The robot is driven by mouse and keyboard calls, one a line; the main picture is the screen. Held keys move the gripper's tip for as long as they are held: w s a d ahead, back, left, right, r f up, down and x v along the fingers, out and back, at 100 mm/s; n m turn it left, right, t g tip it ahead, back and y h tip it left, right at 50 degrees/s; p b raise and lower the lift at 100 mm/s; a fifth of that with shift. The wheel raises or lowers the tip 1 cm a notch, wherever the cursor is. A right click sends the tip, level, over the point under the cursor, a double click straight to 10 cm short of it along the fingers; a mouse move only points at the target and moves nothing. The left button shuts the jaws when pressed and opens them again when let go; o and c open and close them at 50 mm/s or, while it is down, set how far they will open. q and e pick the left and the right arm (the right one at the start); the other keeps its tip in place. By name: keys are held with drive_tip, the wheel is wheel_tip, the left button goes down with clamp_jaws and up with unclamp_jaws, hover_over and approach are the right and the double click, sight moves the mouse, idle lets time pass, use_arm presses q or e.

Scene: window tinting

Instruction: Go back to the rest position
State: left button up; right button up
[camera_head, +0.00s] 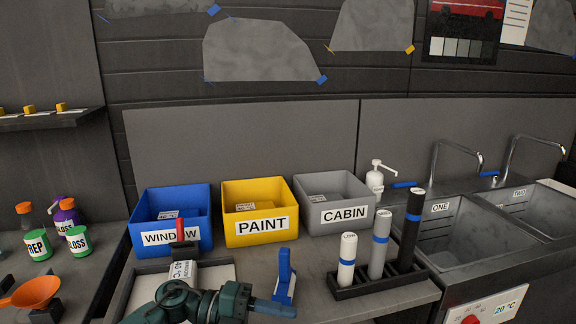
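A dark teal jointed object (178,300) with a blue-grey tip pointing right shows at the bottom edge, over the front of the shallow tray.
Blue WINDOW (190,245), yellow PAINT (236,235) and grey CABIN (325,222) bins line the counter. A rack (380,287) holds three cylinders. A blue tool (284,277) stands nearby. Sinks (440,235) are right; bottles (36,246) and an orange funnel (34,290) are left.

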use_arm(q)
drive_tip(key=s+a+f+n+t+y, duration=0.6)
drive_tip(key=f+n, duration=0.5)
drive_tip(key=n, duration=0.5)
drive_tip(key=s+a+f+n+t+y, duration=0.5)
drive_tip(key=s+f+n, duration=0.6)
drive_tip(key=n, duration=0.5)
drive_tip(key=a+y, duration=0.2)
drive_tip(key=shift+s+a+f+n+t+y, duration=0.25)
drive_tip(key=shift+a+f+n+t+y, duration=0.05)
drive_tip(key=shift+a+f+t, duration=0.1)
